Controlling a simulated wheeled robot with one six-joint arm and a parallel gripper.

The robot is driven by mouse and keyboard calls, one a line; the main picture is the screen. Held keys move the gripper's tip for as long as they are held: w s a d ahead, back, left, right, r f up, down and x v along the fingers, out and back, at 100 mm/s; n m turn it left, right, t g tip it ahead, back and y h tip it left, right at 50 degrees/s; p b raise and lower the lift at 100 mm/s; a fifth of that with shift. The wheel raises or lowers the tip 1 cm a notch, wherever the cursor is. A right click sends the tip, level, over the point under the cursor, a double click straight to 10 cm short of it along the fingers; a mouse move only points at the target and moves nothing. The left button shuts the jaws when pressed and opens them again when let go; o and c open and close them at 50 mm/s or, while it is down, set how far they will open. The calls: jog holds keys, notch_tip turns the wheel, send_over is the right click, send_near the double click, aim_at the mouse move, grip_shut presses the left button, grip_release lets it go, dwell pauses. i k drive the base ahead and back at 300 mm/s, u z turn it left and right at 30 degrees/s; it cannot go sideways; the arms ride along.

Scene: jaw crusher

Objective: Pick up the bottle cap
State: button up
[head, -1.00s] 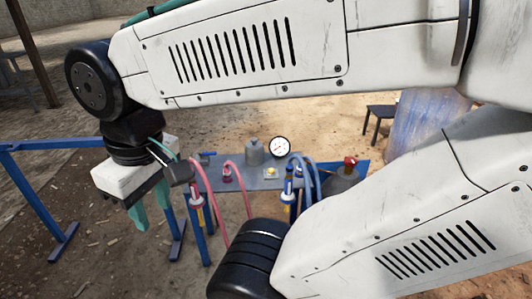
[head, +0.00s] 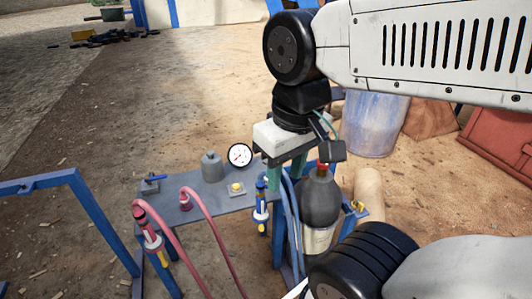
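A dark grey bottle (head: 319,200) with a pale label stands upright at the right end of the blue bench. Its red cap (head: 322,164) is on top and only a small part shows, as the dark block on my gripper covers the rest.
The bench top (head: 205,205) carries a grey canister (head: 212,167), a round gauge (head: 239,155) and a yellow button (head: 236,187). Pink hoses (head: 200,212) and blue hoses run close by. A blue barrel (head: 372,122) stands behind. A blue rail (head: 92,215) is at the left.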

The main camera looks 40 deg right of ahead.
aim_at(211, 164)
jog(key=z, duration=0.25)
jog(key=i, duration=1)
